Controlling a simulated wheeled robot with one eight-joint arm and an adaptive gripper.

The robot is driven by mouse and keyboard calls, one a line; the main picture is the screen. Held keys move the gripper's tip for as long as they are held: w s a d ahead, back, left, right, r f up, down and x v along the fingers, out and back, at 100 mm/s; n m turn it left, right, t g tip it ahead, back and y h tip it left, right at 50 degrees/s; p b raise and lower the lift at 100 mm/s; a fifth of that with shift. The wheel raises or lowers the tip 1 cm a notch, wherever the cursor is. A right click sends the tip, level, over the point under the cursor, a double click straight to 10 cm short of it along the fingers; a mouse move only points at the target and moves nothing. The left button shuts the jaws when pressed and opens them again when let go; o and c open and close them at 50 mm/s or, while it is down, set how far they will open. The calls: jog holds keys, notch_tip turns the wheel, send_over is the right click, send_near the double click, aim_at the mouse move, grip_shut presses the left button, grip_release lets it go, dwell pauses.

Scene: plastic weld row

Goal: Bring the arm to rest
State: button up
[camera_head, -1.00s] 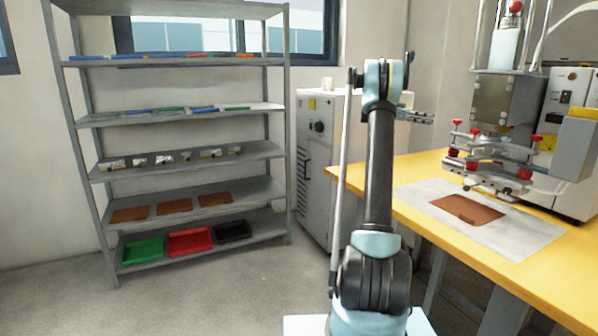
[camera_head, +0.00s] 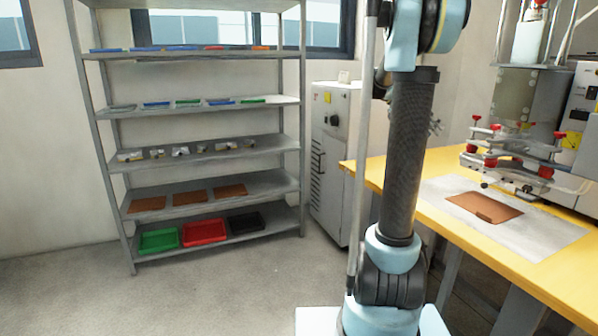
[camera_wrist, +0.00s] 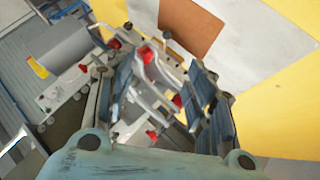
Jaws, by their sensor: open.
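My arm (camera_head: 410,150) stands upright in the head view, in front of the yellow table, with its elbow near the top edge. My gripper (camera_wrist: 168,88) is open in the wrist view, its two dark fingers apart, and I see nothing held between them. In the head view only a small part of the gripper (camera_head: 437,127) shows just right of the arm; the rest is hidden behind it.
The yellow table (camera_head: 455,262) carries a brown sheet (camera_head: 482,207) on a pale mat (camera_head: 540,240). A welding machine (camera_head: 510,155) with red knobs stands behind them. A grey shelf rack (camera_head: 215,105) and a grey cabinet (camera_head: 335,185) stand left of the arm. The floor (camera_head: 215,290) before the rack is clear.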

jog(key=s+a+f+n+t+y, duration=0.5)
jog(key=s+a+f+n+y, duration=0.4)
jog(key=s+a+f, duration=1.7)
jog(key=s+n, duration=0.2)
jog(key=n, duration=0.1)
jog(key=shift+s+f+n+y, duration=0.25)
jog(key=shift+s+n+y, duration=0.05)
jog(key=shift+y, duration=0.1)
jog(key=shift+a, duration=0.1)
jog(key=shift+w+f, duration=0.2)
jog(key=shift+w, duration=0.25)
jog(key=c, duration=0.3)
jog(key=shift+c, duration=0.4)
